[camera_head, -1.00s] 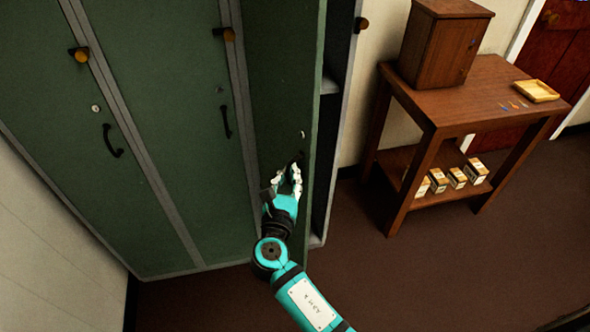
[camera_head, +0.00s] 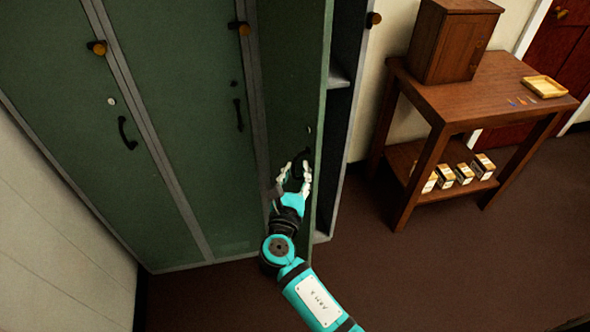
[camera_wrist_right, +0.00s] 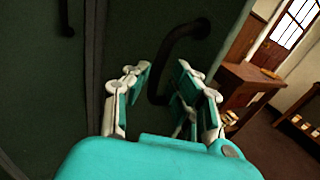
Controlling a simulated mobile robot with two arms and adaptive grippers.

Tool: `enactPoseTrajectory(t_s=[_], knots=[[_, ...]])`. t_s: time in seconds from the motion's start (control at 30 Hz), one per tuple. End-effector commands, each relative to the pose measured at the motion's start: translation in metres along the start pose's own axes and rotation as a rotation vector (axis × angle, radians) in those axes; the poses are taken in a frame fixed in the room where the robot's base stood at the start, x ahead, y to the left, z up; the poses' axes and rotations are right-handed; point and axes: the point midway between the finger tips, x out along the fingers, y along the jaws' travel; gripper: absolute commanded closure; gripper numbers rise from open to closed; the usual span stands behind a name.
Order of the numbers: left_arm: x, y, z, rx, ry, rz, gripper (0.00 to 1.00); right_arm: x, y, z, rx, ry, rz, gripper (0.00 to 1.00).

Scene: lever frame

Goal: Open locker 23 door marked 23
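The rightmost green locker door (camera_head: 290,75) stands partly open, with a dark gap and the locker's inside showing at its right edge. No number is readable on any door, so I cannot tell which is marked 23. My right gripper (camera_head: 295,172) is at this door's black handle, low on the door. In the right wrist view, the curved black handle (camera_wrist_right: 178,40) reaches down between the spread fingers of the right gripper (camera_wrist_right: 162,88). The fingers look apart, with no clear grip on the handle. My left gripper is out of view.
Two shut green locker doors, the left (camera_head: 60,100) and the middle (camera_head: 180,100), have black handles and orange knobs. A wooden table (camera_head: 480,95) at right bears a small cabinet (camera_head: 450,45) and a yellow tray (camera_head: 543,87). Brown floor (camera_head: 400,270) is clear in front.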

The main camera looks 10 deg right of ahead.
Motion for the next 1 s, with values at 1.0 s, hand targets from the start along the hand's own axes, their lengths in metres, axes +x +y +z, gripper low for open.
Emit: enactPoseTrajectory(t_s=[1.0], knots=[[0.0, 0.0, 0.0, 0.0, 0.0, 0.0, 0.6, -0.11, 0.0, 0.002, 0.001, -0.004, 0.001, 0.66]])
